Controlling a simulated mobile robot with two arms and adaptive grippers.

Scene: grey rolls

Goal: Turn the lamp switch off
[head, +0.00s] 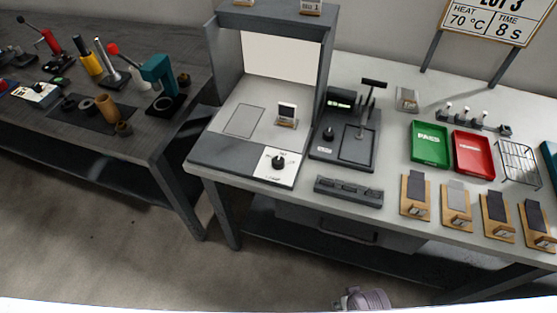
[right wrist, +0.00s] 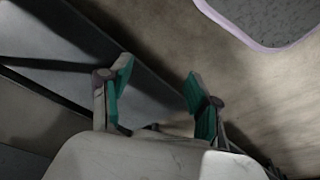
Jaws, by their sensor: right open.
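The lamp switch appears to be the black rotary knob (head: 279,162) on a white label plate (head: 262,169) at the front of a grey viewing booth (head: 216,164). The plate's print is too small to read. The booth's back panel (head: 281,54) looks bright. My right gripper (right wrist: 158,88) is open and empty in the right wrist view, with its green-padded fingers apart above the floor and a dark shelf. The knob is not in that view. My left gripper is not in view.
A small framed item (head: 287,113) stands inside the booth. A dark press-like device (head: 345,143) stands close on its right, with a grey bar (head: 349,190) in front. Green (head: 430,144) and red (head: 473,154) trays lie further right. A dark workbench (head: 150,140) stands left.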

